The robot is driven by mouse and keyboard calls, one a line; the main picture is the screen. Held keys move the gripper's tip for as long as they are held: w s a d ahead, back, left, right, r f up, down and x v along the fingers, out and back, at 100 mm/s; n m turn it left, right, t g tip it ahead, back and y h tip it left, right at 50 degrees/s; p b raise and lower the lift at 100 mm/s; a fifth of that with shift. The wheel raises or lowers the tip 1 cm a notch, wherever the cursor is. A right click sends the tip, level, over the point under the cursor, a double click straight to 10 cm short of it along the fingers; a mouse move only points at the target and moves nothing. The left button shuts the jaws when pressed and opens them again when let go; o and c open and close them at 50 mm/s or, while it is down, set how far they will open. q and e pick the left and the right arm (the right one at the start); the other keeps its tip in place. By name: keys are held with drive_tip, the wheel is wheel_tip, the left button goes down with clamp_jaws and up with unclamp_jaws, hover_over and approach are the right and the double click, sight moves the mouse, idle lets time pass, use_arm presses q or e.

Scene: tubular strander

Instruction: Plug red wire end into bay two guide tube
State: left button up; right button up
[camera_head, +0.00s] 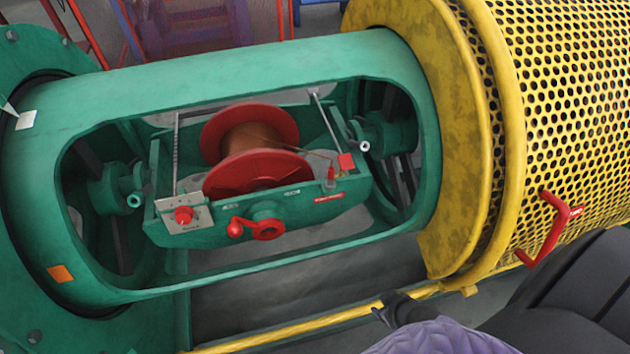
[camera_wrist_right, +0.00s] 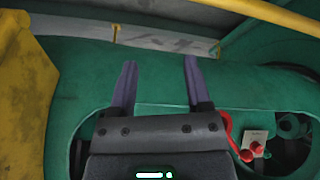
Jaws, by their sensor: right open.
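In the head view a red bobbin (camera_head: 250,140) wound with copper-coloured wire sits in the green cradle (camera_head: 270,205). A thin strand runs right from it towards a small red piece (camera_head: 330,176) and a red tag (camera_head: 346,161); I cannot tell which is the red wire end. Pale-ended tube stubs show at the left (camera_head: 134,200) and right (camera_head: 363,146) of the opening; no bay number is readable. My right gripper (camera_head: 390,309) is at the bottom, outside the green tube; the right wrist view shows its fingers (camera_wrist_right: 158,65) apart and empty.
A yellow perforated guard (camera_head: 570,90) with a red handle (camera_head: 552,228) stands at the right. A yellow rail (camera_head: 300,332) runs along the front. The cradle front carries a red crank (camera_head: 265,229) and a plate with a red knob (camera_head: 183,214).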

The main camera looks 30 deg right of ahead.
drive_tip(key=w+d+r+t+b, duration=0.2)
drive_tip(key=w+r+t, duration=0.15)
drive_tip(key=w, duration=0.35)
drive_tip(key=t+y+b, duration=0.3)
drive_tip(key=t+b, duration=0.1)
drive_tip(key=t, duration=0.1)
approach(331, 177)
drive_tip(key=w+f, duration=0.1)
drive_tip(key=w, duration=0.1)
drive_tip(key=shift+n, duration=0.3)
drive_tip(key=b+x, duration=0.5)
drive_tip(key=x, duration=0.4)
drive_tip(key=shift+w+f, duration=0.25)
drive_tip(key=shift+w, duration=0.4)
drive_tip(key=shift+r, duration=0.2)
drive_tip(key=shift+c, duration=0.8)
clamp_jaws()
use_arm(q)
drive_tip(key=s+a+f+g, duration=0.1)
drive_tip(key=s+a+f, duration=0.2)
drive_tip(key=f, duration=0.8)
drive_tip(key=shift+s+a+f+y, duration=0.15)
drive_tip(key=shift+s+f+y, duration=0.05)
drive_tip(key=shift+f+y, duration=0.1)
